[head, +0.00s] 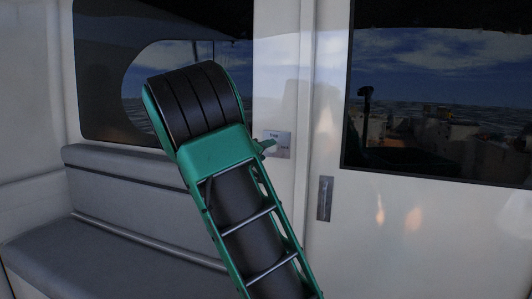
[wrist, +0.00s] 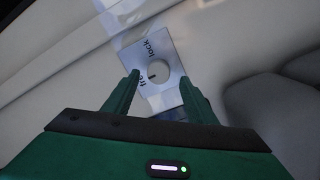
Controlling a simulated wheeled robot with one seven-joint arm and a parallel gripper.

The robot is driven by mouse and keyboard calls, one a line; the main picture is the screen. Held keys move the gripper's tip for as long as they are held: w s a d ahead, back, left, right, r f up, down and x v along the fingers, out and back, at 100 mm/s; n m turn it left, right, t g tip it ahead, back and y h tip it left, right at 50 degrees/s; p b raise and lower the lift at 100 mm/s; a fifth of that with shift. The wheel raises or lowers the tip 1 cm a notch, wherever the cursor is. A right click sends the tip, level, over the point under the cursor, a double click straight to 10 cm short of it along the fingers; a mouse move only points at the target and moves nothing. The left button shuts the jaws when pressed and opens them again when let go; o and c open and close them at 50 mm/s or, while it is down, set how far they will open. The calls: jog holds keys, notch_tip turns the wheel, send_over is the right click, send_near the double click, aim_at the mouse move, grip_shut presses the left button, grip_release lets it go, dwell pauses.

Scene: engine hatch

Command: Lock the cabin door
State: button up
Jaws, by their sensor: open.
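The cabin door (head: 420,235) is a white panel with a dark window, on the right in the head view. A small metal lock plate (head: 283,149) is on the white wall left of the door. In the wrist view the lock plate (wrist: 168,98) bears the words "lock" and "free" and a round knob (wrist: 160,68). A small dark mark on the knob lies on the side toward "free". My gripper (head: 266,146) is in front of the plate. In the wrist view my gripper (wrist: 158,78) is open, fingers either side of the knob; contact cannot be told.
A recessed metal door handle (head: 325,198) sits right of the plate. A grey cushioned bench (head: 110,235) runs along the left, under a dark window (head: 105,75). My arm hides part of the bench and wall.

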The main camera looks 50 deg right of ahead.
aim_at(270, 149)
jog(key=shift+x, duration=1.7)
jog(key=c, duration=1.1)
jog(key=shift+o, duration=0.2)
